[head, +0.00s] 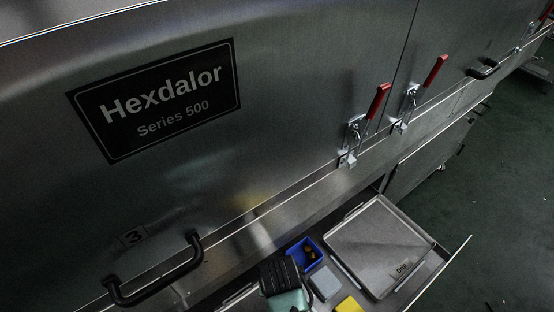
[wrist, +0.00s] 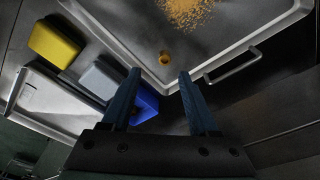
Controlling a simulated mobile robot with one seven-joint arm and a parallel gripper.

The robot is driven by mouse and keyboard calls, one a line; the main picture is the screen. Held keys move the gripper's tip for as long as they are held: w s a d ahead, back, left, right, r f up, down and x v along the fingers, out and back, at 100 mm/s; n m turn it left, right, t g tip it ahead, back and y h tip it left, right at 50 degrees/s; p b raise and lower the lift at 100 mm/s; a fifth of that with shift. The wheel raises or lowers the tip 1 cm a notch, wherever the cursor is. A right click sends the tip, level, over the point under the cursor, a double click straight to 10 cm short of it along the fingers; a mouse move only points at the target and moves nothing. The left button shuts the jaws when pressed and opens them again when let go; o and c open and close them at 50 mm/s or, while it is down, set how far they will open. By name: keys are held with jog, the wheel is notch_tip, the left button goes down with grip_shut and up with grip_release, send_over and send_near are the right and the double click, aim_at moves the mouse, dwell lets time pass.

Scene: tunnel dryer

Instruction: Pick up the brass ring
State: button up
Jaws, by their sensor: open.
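A small brass-coloured piece, which looks like the brass ring (wrist: 165,57), is in the wrist view on the floor of a metal tray (wrist: 118,43), close to the tray's near wall. Its hole is hard to make out. My gripper (wrist: 160,73) is open, with its two dark blue fingers apart. In the picture the brass piece shows just beyond and between the fingertips, with nothing held. The height of the fingertips above it cannot be told. I cannot make the ring out in the head view, where a dark part of my arm covers some of the drawer area.
Golden granules (wrist: 190,12) lie in the same tray, which has a bar handle (wrist: 232,65). Beside it are a blue bin (head: 301,262) with small brownish pieces, a grey block (head: 324,282), a yellow block (head: 349,304) and another flat tray (head: 375,240). A steel dryer wall stands behind.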

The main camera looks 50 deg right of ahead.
jog(key=f+b, duration=0.1)
jog(key=f, duration=0.1)
jog(key=f+b, duration=0.1)
jog(key=f, duration=0.1)
jog(key=w+f+b, duration=0.1)
jog(key=f, duration=0.1)
jog(key=shift+w+d+f, duration=0.1)
jog(key=shift+d+f, duration=0.1)
jog(key=shift+f, duration=0.15)
grip_shut()
